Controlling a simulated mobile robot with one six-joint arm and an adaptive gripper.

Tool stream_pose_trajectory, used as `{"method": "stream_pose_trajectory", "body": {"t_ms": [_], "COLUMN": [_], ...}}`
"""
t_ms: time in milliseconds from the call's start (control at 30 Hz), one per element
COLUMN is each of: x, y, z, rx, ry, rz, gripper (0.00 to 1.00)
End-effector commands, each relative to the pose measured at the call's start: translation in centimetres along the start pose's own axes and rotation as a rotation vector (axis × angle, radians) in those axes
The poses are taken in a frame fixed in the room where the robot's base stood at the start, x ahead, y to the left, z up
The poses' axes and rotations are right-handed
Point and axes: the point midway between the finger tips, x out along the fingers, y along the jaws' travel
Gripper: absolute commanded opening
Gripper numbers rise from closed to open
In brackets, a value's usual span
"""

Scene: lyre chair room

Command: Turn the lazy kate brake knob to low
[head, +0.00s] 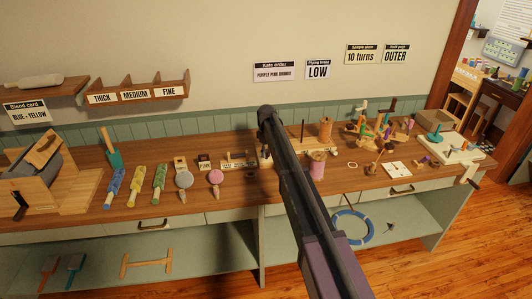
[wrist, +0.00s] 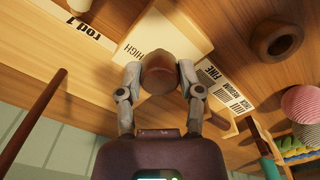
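In the wrist view a rounded brown wooden knob (wrist: 158,76) sits between the two fingers of my gripper (wrist: 159,72). Both fingertips appear to press against its sides. A pale card marked HIGH (wrist: 175,35) lies just beyond the knob, and the knob hides part of it. No LOW mark on the kate is readable here. A wooden piece marked "rod 1" (wrist: 92,36) is to the left. In the head view my arm hides the gripper and the knob. A wall sign reads LOW (head: 318,71).
A brown rod (wrist: 38,118) stands left of my gripper. A FINE/MEDIUM label (wrist: 226,88) and a pink ball (wrist: 301,104) are to the right. In the head view, spools (head: 317,166) and small tools crowd the bench (head: 228,195) right of my arm.

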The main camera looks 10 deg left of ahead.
Motion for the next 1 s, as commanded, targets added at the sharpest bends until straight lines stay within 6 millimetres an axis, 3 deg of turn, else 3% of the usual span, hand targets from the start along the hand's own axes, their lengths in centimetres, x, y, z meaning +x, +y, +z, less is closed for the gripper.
{"method": "stream_pose_trajectory", "body": {"t_ms": [33,100,567,1000], "x": [0.01,0.01,0.03,0.04], "y": [-0.05,-0.06,-0.1,-0.13], "z": [0.01,0.02,0.08,0.13], "rx": [0.0,0.0,0.062,0.366], "ry": [0.0,0.0,0.0,-0.001], "rz": [-0.001,-0.001,-0.004,-0.004], "gripper": [0.12,0.0,0.0,0.0]}}
